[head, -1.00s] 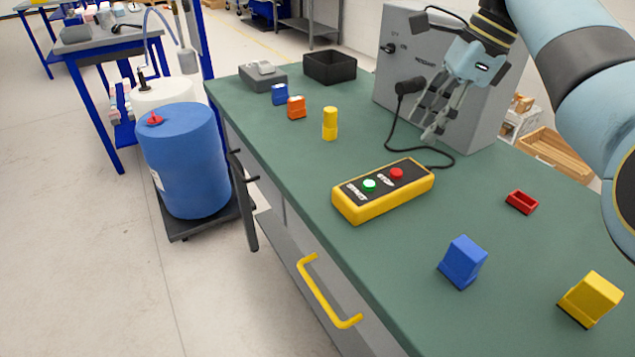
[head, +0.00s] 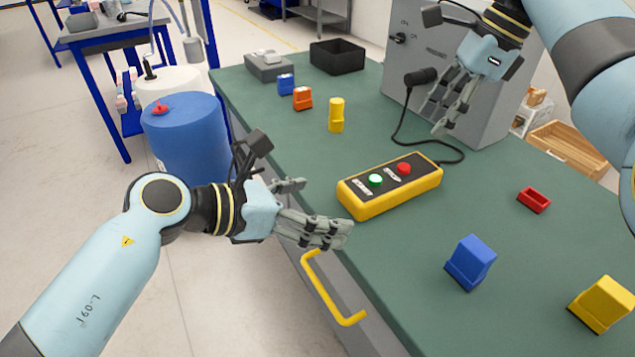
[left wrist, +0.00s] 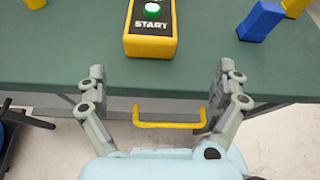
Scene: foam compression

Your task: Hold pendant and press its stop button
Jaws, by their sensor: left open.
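The yellow pendant (head: 390,187) lies flat on the green bench, its cable running back to the grey control box. Its black face has a green start button (head: 375,180) and a red stop button (head: 404,168). My left gripper (head: 322,215) is at the bench's front edge, left of the pendant and apart from it. In the left wrist view its fingers (left wrist: 155,95) are spread and empty, and the pendant's start end (left wrist: 150,42) shows ahead between them. The stop button is outside that view. My right gripper (head: 450,112) hangs before the control box, behind the pendant; its finger gap is unclear.
A grey control box (head: 480,105) stands at the back. Blue (head: 470,262), yellow (head: 603,303) and red (head: 534,199) pieces lie to the right. A yellow drawer handle (head: 330,290) juts out below the bench edge. A blue drum (head: 185,140) stands left.

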